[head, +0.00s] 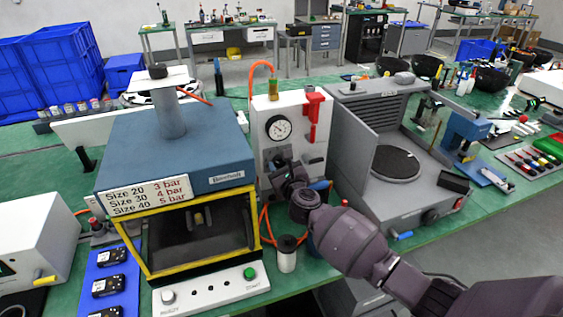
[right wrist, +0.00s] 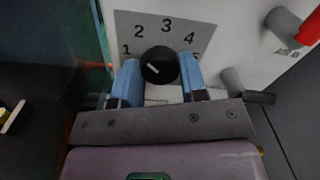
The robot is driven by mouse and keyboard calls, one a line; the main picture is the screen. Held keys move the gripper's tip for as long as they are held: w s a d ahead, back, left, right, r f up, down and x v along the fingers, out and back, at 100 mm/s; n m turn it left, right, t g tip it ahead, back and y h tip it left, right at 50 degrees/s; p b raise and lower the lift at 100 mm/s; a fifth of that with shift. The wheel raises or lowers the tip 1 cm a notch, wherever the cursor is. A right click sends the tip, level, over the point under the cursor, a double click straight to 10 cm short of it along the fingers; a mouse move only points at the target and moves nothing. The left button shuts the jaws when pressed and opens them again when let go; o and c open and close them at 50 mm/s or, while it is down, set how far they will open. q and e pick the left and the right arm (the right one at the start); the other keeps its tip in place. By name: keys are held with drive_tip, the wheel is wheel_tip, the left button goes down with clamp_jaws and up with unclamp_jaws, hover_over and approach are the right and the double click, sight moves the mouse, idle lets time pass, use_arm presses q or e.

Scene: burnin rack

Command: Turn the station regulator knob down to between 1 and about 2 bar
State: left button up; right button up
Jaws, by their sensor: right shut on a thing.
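The regulator knob (right wrist: 159,65) is black and round on a grey dial plate (right wrist: 205,30) numbered 1 to 5. In the right wrist view its white mark points up and left, towards the 1. The blue fingers of my right gripper (right wrist: 160,79) are shut on it, one on each side. In the head view my right gripper (head: 290,175) is against the lower front of the white station panel (head: 305,155) and hides the knob. The round gauge (head: 278,128) is above it; its reading is too small to tell. My left gripper is out of view.
A blue press (head: 180,140) with a yellow-framed opening stands left of the panel. A grey enclosure with a round plate (head: 396,162) stands close on the right. A red-handled valve (head: 312,112) is on the panel. Orange tubing (head: 262,66) and a spool (head: 287,254) are near.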

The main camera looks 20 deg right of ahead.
idle(0.4)
drive_tip(key=o, duration=0.9)
drive_tip(key=s, duration=0.5)
drive_tip(key=s+p, duration=0.1)
drive_tip(key=s, duration=0.5)
drive_tip(key=shift+d, duration=0.2)
drive_tip(key=shift+n, duration=0.3)
